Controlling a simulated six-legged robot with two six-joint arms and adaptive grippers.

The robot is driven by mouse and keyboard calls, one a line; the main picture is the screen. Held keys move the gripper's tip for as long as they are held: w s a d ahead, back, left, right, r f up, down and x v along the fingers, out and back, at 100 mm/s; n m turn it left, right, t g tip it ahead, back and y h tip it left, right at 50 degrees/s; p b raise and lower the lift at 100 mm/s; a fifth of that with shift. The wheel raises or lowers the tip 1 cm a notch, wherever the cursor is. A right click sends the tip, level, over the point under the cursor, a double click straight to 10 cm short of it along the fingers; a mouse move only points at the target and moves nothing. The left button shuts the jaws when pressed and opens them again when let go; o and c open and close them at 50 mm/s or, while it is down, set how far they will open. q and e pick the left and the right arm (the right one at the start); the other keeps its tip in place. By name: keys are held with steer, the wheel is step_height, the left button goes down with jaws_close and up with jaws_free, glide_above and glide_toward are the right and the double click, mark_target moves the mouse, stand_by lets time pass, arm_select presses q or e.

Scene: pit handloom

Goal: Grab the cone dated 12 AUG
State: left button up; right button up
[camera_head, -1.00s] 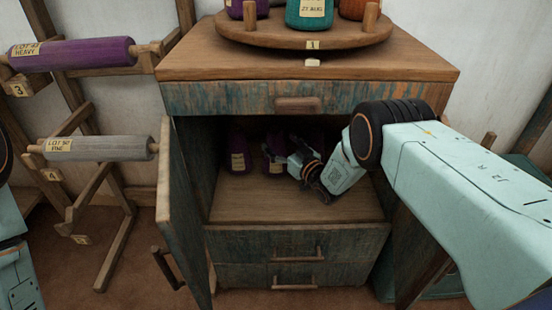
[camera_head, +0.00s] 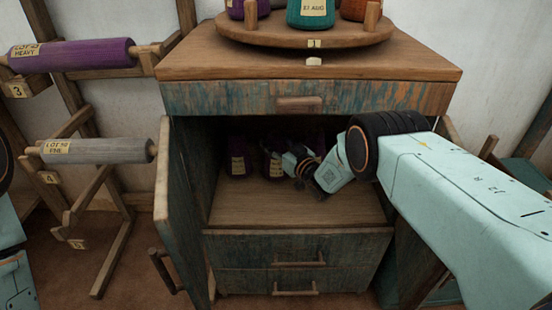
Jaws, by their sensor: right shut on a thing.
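Purple cones stand inside the open cabinet's dark compartment. The left one (camera_head: 238,160) is upright with a pale label too small to read. A second purple cone (camera_head: 276,167), also with an unreadable label, is just right of it. My right gripper (camera_head: 288,162) reaches in from the right and is shut on this second cone; its fingertips are small and dark in the shadow. The date 12 AUG cannot be read on any cone. My left gripper is out of view.
The cabinet's left door (camera_head: 183,210) stands open. A turntable (camera_head: 345,37) on top carries several cones, one green cone (camera_head: 311,12) labelled 27 AUG. Yarn rolls (camera_head: 72,54) sit on a wooden rack at left. The shelf's front (camera_head: 290,210) is clear.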

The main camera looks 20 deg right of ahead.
steer(key=c, duration=0.9)
jaws_close()
steer(key=shift+r, duration=0.1)
